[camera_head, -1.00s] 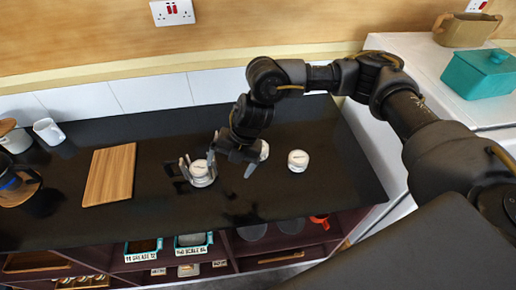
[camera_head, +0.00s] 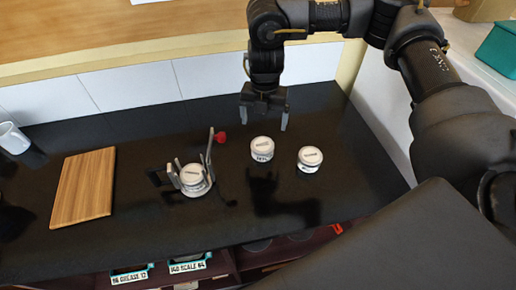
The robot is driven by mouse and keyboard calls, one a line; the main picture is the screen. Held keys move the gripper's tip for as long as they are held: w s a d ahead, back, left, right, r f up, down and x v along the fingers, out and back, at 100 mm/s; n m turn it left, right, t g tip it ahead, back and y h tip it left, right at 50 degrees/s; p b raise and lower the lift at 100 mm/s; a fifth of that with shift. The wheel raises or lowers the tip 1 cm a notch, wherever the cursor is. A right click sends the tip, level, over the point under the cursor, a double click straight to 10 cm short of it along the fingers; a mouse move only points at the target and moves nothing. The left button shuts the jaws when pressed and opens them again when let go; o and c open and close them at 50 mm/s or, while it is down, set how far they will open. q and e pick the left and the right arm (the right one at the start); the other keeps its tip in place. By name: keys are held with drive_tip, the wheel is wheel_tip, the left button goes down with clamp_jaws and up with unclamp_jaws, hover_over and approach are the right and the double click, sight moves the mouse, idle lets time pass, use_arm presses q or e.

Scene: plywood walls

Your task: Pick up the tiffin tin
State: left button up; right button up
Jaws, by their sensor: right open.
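The lid labels are too small to read, so I cannot tell which is the tiffin tin. My right gripper (camera_head: 265,122) is open and empty, pointing down above and behind the middle tin, with no visible contact. My left gripper is not in view.
A wooden board (camera_head: 84,188) lies at the left, with a white mug (camera_head: 12,138) beyond it. Labelled bins (camera_head: 190,265) sit on the shelf below the front edge. White tiles (camera_head: 130,93) bound the back. The counter's right rear is clear.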

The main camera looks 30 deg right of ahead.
sight(262, 144)
drive_tip(key=shift+a+f, duration=0.1)
drive_tip(key=shift+f, duration=0.65)
wheel_tip(262, 144, down, 4)
drive_tip(key=shift+r+p, duration=0.25)
drive_tip(key=shift+p, duration=0.15)
drive_tip(key=shift+f, duration=0.4)
drive_tip(key=shift+s+f, duration=0.1)
drive_tip(key=shift+f, duration=0.15)
wheel_tip(262, 144, down, 4)
drive_tip(key=shift+f+p, duration=0.25)
drive_tip(key=shift+p, duration=0.4)
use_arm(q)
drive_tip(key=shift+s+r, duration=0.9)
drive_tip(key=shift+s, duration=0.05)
use_arm(e)
drive_tip(key=c, duration=1.2)
drive_tip(key=shift+r, duration=0.1)
